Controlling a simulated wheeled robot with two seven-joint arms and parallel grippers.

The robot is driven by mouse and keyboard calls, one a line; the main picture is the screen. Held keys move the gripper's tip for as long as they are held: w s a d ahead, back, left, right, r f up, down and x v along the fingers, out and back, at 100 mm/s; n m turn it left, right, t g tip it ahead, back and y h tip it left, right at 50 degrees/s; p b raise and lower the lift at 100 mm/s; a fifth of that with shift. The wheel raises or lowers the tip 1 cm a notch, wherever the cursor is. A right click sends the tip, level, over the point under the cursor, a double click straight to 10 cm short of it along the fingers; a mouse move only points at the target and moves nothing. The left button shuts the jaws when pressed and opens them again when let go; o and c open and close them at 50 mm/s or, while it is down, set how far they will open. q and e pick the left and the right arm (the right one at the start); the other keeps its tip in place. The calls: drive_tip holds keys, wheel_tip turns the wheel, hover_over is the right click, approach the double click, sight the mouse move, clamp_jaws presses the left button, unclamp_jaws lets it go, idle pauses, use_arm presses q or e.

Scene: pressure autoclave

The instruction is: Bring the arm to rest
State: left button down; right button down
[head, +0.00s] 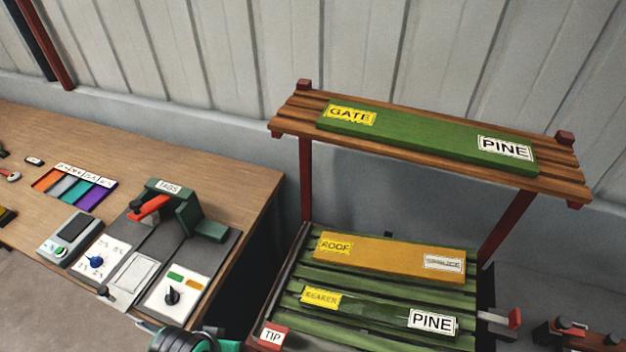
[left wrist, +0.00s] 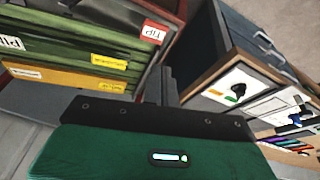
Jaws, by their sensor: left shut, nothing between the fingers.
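My left gripper (left wrist: 165,78) shows in the left wrist view as narrow dark fingers beyond the green and black wrist housing. The fingers are shut together with nothing between them. They are in the gap between the slatted rack and the workbench, touching neither as far as I can tell. In the head view a black and teal part of my left arm shows at the bottom edge; its fingers are not clear there. My right gripper is in neither view.
The rack (head: 303,185) holds a green GATE board (head: 420,136) on top, an orange ROOF board (head: 390,259) and a dark green BEARER board (head: 375,309) below. The workbench (head: 140,160) carries a green TAGS press (head: 190,215), dial panels and a grey box (head: 70,238).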

use_arm(q)
drive_tip(key=s+a+r+m+y, duration=0.1)
drive_tip(key=s+a, duration=0.2)
drive_tip(key=a, duration=0.2)
wheel_tip(320, 180, down, 38)
drive_tip(key=s+g+b, duration=0.1)
drive_tip(key=b, duration=0.6)
drive_tip(key=s+a+f+b, duration=0.1)
drive_tip(key=s+f+b, duration=0.1)
drive_tip(key=s+f, duration=0.7)
drive_tip(key=s+a+f+g+b, duration=0.1)
drive_tip(key=s+a+f+b, duration=0.1)
drive_tip(key=s+f, duration=0.8)
wheel_tip(320, 180, down, 5)
drive_tip(key=shift+a+b, duration=0.15)
drive_tip(key=shift+b, duration=0.6)
